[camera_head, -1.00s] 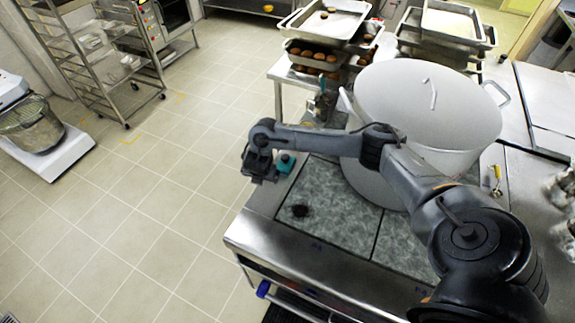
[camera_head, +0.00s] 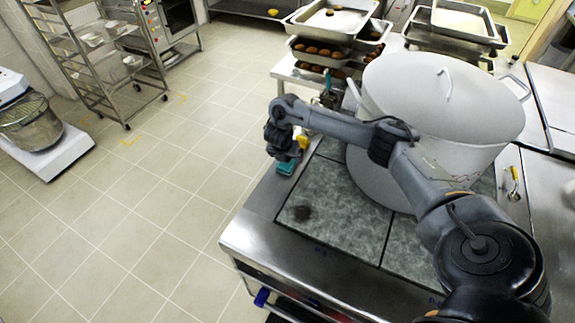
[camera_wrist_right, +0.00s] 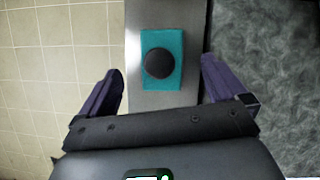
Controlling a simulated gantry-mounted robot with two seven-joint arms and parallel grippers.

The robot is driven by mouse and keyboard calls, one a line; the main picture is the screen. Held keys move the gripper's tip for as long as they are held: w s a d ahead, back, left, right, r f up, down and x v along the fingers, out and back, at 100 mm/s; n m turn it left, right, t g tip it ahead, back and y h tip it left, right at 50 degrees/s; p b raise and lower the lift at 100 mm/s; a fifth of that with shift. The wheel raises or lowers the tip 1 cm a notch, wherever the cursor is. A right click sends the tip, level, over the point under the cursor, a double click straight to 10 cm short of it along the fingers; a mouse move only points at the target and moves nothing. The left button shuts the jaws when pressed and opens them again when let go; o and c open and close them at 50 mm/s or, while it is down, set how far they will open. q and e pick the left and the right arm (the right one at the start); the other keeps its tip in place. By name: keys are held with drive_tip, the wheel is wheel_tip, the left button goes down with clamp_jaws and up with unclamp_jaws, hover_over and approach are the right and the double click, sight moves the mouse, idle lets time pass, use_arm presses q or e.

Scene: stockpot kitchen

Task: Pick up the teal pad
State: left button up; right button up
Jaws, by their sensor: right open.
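The teal pad (camera_head: 286,168) lies flat near the left edge of the stove top. In the right wrist view the pad (camera_wrist_right: 160,38) is a teal rectangle with a round black knob on top, lying on a steel strip. My right gripper (camera_head: 284,150) hangs over the pad, pointing down. In the wrist view its two purple fingers (camera_wrist_right: 160,66) are spread wide, one on each side of the pad, with gaps and nothing between them touching it. In the head view the gripper partly covers the pad. My left gripper is not in view.
A large lidded stockpot (camera_head: 435,110) stands on the stove, right of the gripper. A grey patterned hob plate (camera_head: 335,195) with a dark spot lies in front. Trays of brown buns (camera_head: 318,50) are stacked behind. Left of the stove edge is open tiled floor (camera_head: 150,210).

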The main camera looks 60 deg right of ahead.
sight(288, 160)
drive_tip(key=shift+b+x, duration=0.45)
drive_tip(key=shift+x, duration=1.95)
drive_tip(key=shift+s, duration=0.1)
drive_tip(key=c, duration=1.3)
drive_tip(key=shift+o, duration=0.2)
drive_tip(key=shift+r, duration=0.1)
wheel_tip(288, 160, up, 9)
drive_tip(key=p, duration=0.3)
drive_tip(key=shift+r, duration=0.15)
drive_tip(key=shift+a+r, duration=0.1)
drive_tip(key=shift+r, duration=0.25)
